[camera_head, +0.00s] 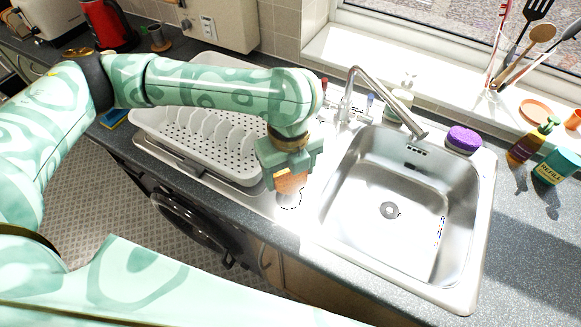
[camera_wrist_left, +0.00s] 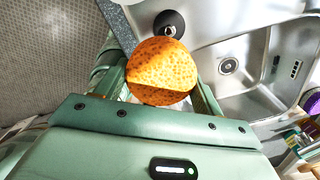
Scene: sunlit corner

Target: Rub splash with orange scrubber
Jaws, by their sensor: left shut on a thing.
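The orange scrubber (camera_head: 290,182) is a round, speckled sponge. My left gripper (camera_head: 288,170) points down and is shut on it, over the steel strip between the dish rack and the sink bowl. In the left wrist view the scrubber (camera_wrist_left: 162,72) sits between the two fingers (camera_wrist_left: 160,88) and hides what is under it. The splash (camera_head: 291,204) is a clear, shiny patch with a broken dark outline, just below the scrubber in the head view and partly hidden by it. I cannot tell whether the scrubber touches it. My right gripper is not in view.
A white dish rack (camera_head: 190,125) stands left of the gripper. The empty sink (camera_head: 375,240) lies right, with a tap (camera_head: 385,100) behind it. A purple sponge (camera_head: 464,138) and bottles (camera_head: 530,140) stand farther right. The worktop's front edge is close to the splash.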

